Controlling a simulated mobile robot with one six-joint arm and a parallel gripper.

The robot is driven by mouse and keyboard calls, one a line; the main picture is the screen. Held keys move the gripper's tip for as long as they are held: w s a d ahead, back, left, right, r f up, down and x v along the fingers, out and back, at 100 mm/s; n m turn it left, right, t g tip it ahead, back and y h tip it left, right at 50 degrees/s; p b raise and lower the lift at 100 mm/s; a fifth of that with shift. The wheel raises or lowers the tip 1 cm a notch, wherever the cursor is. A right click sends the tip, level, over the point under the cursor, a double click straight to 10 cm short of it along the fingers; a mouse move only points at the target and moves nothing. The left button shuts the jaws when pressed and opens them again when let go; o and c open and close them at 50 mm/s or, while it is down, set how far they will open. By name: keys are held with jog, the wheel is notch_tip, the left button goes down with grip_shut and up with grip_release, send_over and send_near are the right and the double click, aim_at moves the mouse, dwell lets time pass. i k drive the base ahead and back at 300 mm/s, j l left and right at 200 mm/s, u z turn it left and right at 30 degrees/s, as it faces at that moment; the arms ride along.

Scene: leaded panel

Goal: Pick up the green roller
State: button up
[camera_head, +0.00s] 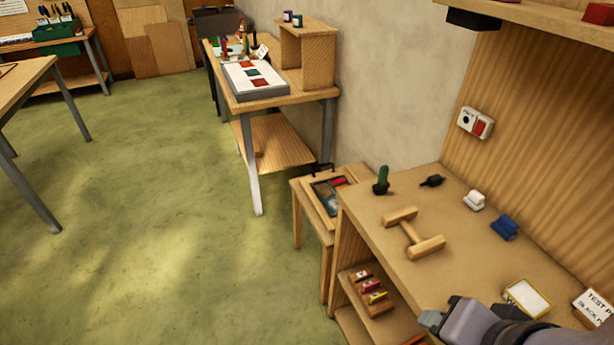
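A green upright piece (381,176) with a dark base stands near the far left corner of the wooden bench top (375,222) at the right. It is the only green thing on this bench; its shape is too small to tell clearly as a roller. My gripper (432,319) is at the bottom edge of the view, well in front of the green piece and apart from it. Only part of it shows, and whether its fingers are open or shut cannot be made out.
A black piece (432,181), a white piece (474,200) and a blue piece (504,227) lie along the bench's back. A wooden H-shaped stand (411,233) lies between the green piece and my gripper. A white-faced block (527,298) is near my gripper. A panelled wall rises behind.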

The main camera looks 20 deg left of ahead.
aim_at(382, 185)
jog(key=j+u, duration=0.1)
jog(key=u, duration=0.25)
jog(key=i+j+z, duration=0.15)
jog(key=i+j, duration=0.3)
jog(key=i, duration=0.3)
jog(key=i+j+z, duration=0.1)
jog(key=i+j, duration=0.45)
jog(key=i, duration=0.15)
